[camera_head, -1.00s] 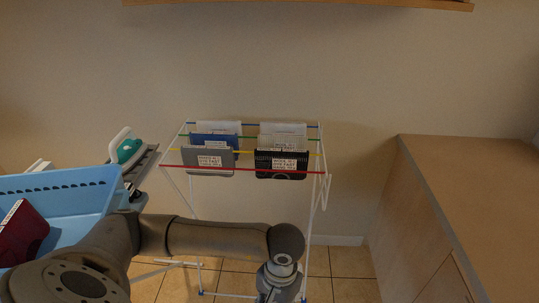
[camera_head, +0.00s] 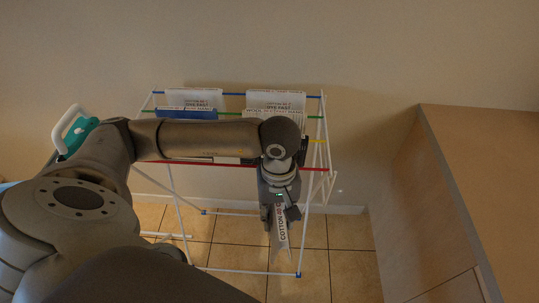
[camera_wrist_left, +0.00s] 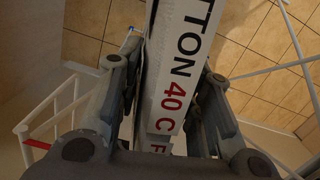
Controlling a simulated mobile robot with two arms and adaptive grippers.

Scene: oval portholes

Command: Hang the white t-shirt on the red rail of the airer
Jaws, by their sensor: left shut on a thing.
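The white t-shirt (camera_head: 281,236) hangs as a narrow folded strip from my left gripper (camera_head: 281,207), with "COTTON" lettering showing. In the left wrist view, the t-shirt (camera_wrist_left: 182,62) lies between the two fingers of the left gripper (camera_wrist_left: 166,75), which is shut on it; black and red print shows. The red rail (camera_head: 318,169) is the front rail of the airer (camera_head: 302,248). My left arm crosses over the airer and hides part of this rail. The t-shirt is in front of the rail and lower in the picture, near its right end. My right gripper is not in view.
Folded white garments (camera_head: 276,97) and a blue one (camera_head: 187,113) hang on the rear rails. Garments nearer the front are mostly hidden by my arm. A teal iron (camera_head: 77,134) stands at left. A wooden counter (camera_head: 490,160) is at right. Tiled floor (camera_head: 345,250) lies open below.

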